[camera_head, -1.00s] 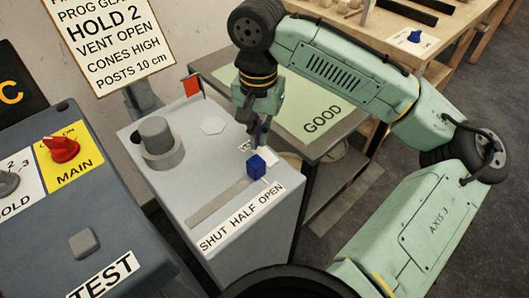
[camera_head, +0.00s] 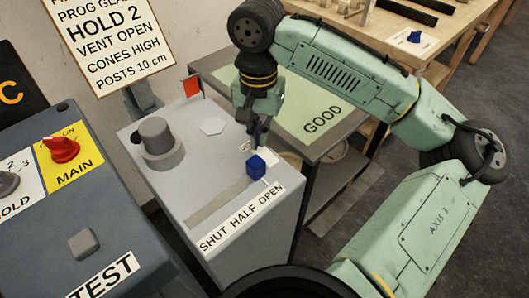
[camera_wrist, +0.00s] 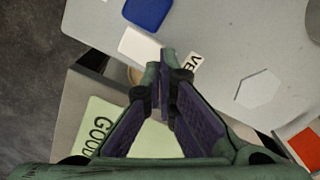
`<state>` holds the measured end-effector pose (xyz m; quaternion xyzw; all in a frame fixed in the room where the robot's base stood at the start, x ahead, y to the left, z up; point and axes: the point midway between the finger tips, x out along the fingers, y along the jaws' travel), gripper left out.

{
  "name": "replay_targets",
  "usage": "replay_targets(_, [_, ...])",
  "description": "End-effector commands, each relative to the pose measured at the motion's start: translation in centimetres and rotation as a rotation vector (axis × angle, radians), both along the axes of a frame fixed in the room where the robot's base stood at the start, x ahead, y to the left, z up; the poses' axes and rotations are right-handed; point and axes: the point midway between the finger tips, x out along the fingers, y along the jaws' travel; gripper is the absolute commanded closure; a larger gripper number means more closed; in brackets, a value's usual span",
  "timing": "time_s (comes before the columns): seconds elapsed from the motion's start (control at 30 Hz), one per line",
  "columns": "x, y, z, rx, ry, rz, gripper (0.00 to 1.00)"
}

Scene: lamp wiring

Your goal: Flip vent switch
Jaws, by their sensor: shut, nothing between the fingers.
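The vent control is a blue knob (camera_head: 256,166) at the right end of a straight slot (camera_head: 215,204) on top of a grey box (camera_head: 185,185). The label beside the slot reads SHUT HALF OPEN (camera_head: 241,218), and the knob is at the OPEN end. My gripper (camera_head: 259,146) points down just behind the knob, its fingers shut and empty. In the wrist view the fingertips (camera_wrist: 165,60) are together, and the blue knob (camera_wrist: 148,12) is beyond them at the top, apart from them in the picture. A partly hidden label (camera_wrist: 191,63) begins with VE.
A round grey dial (camera_head: 157,139), a pale hexagon (camera_head: 212,127) and a red flag (camera_head: 193,86) are on the box. The panel with the red MAIN switch (camera_head: 64,149) stands at left. A table with a green GOOD mat (camera_head: 315,112) is behind. A sign reads VENT OPEN (camera_head: 117,44).

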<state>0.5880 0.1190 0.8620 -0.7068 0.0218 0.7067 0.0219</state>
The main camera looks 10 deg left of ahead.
Motion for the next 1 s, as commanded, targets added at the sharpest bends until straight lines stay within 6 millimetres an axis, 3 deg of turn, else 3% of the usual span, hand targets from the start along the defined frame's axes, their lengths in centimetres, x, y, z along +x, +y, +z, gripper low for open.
replay_targets(1.0, [0.0, 0.0, -1.6, 0.0, 0.0, 0.0, 1.0])
